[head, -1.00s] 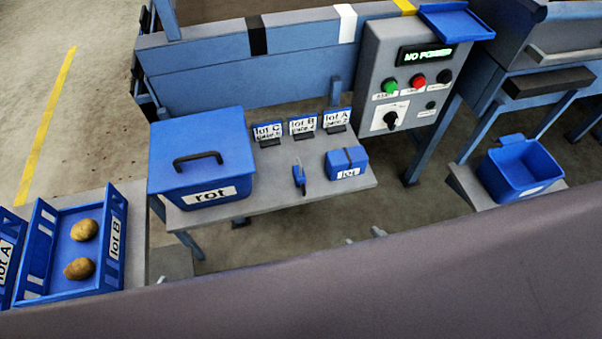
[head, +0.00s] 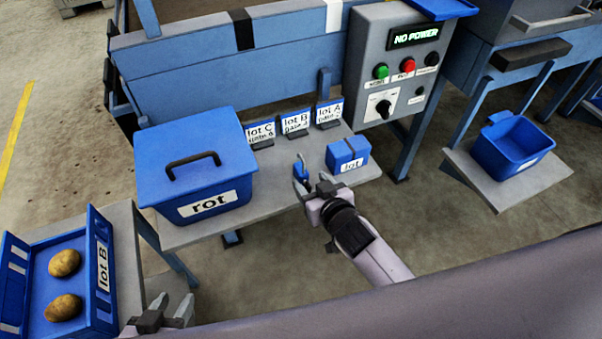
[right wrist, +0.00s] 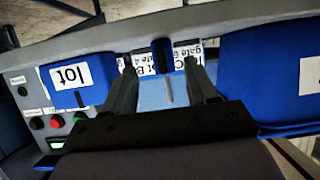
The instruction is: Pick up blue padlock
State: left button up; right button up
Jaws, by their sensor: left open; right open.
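The small blue padlock (head: 301,170) lies on the grey table (head: 275,209) between the rot bin and the small blue lot box. It also shows in the right wrist view (right wrist: 162,56), dark blue with a thin grey part, lined up between my finger tips. My right gripper (head: 312,184) is open at the near side of the padlock, its tips close to it. I cannot tell whether the fingers touch it. In the right wrist view my right gripper (right wrist: 159,66) is empty. My left gripper (head: 172,304) is open and empty at the lower left, near the potato crate.
The lidded rot bin (head: 222,193) stands left of the padlock, the lot box (head: 337,155) right. Lot signs (head: 296,124) stand behind. A control panel (head: 371,60) reads NO POWER. A blue crate (head: 103,252) holds two potatoes. An empty blue tub (head: 521,135) stands right.

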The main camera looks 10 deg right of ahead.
aim_at(306, 180)
jog(key=x, duration=0.3)
jog(key=shift+w+a+b, duration=0.25)
jog(key=shift+a+b, duration=0.1)
jog(key=shift+b, duration=0.05)
jog(key=shift+w+a+f, duration=0.1)
jog(key=shift+w+f, duration=0.1)
jog(key=shift+w, duration=0.35)
jog(key=c, duration=1)
jog(key=shift+r, duration=0.15)
jog(key=shift+c, duration=0.2)
